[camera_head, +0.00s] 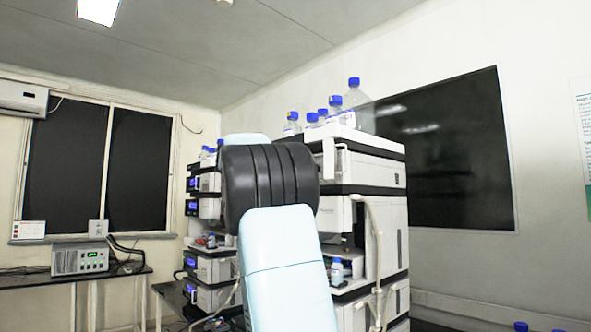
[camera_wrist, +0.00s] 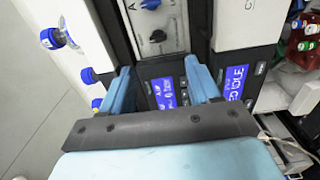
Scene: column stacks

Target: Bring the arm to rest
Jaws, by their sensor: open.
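My gripper (camera_wrist: 162,92) shows in the wrist view with its two light-blue fingers apart and nothing between them. It points at the front of an instrument stack (camera_wrist: 222,40), close to a dark panel with lit blue displays (camera_wrist: 164,93). Whether the fingers touch the panel cannot be told. In the head view my arm, pale blue with a black ribbed joint, rises in front of the stack (camera_head: 362,165) and covers part of it. My gripper is hidden in that view.
Blue-capped bottles (camera_head: 354,95) stand on top of the stack. A second stack (camera_head: 212,268) stands to its left. A side table (camera_head: 95,272) at the left holds a grey device (camera_head: 80,259).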

